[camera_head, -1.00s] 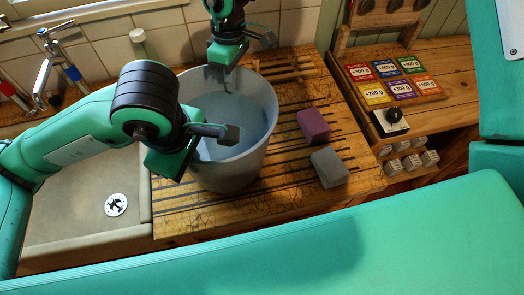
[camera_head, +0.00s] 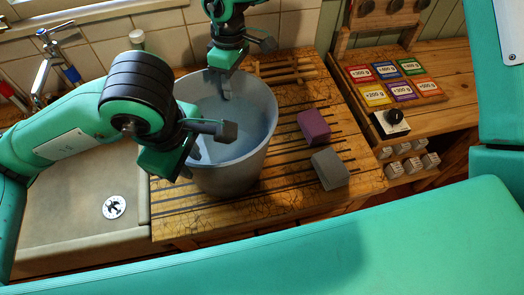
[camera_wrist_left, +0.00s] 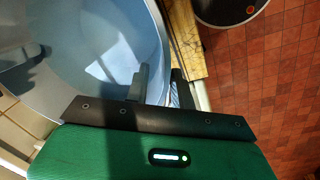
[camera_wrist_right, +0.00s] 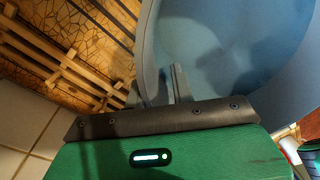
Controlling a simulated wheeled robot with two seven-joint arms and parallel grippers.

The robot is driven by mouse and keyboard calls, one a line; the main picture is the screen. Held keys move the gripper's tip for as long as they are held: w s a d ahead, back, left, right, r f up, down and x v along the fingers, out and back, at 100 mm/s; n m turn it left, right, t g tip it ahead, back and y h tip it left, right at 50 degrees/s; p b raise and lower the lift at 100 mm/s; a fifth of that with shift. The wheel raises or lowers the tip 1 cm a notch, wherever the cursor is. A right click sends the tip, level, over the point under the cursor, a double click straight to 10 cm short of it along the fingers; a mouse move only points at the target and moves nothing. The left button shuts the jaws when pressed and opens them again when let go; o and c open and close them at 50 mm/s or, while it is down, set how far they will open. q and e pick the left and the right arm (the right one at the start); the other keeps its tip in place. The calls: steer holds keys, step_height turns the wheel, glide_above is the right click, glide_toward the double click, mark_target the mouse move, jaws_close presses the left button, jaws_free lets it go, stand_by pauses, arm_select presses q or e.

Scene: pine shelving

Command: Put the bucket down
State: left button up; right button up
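The pale blue-grey bucket (camera_head: 258,150) is upright over the left part of the slatted wooden board (camera_head: 290,190). Its base looks at or very near the board; whether it touches I cannot tell. My left gripper (camera_head: 190,145) is at the bucket's near-left rim. In the left wrist view one finger is inside the bucket (camera_wrist_left: 100,50) and one outside, the wall between them. My right gripper (camera_head: 225,85) is at the far rim. In the right wrist view its fingers straddle the bucket wall (camera_wrist_right: 220,50). Both grippers appear shut on the rim.
A purple block (camera_head: 314,126) and a grey block (camera_head: 330,168) lie right of the bucket. A wooden rack (camera_head: 287,72) is behind it. The sink (camera_head: 80,220) is on the left. Coloured weight cards (camera_head: 395,80) and a black knob (camera_head: 392,118) are at the right.

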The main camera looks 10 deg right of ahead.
steer(key=shift+r, duration=0.2)
arm_select(q)
step_height(320, 180, up, 10)
steer(key=s, duration=0.1)
steer(key=shift+a, duration=0.3)
arm_select(e)
step_height(320, 180, up, 12)
steer(key=w, duration=0.1)
steer(key=shift+d+f, duration=0.2)
steer(key=shift+d, duration=0.2)
arm_select(q)
steer(key=shift+f, duration=0.1)
arm_select(e)
steer(key=shift+w, duration=0.1)
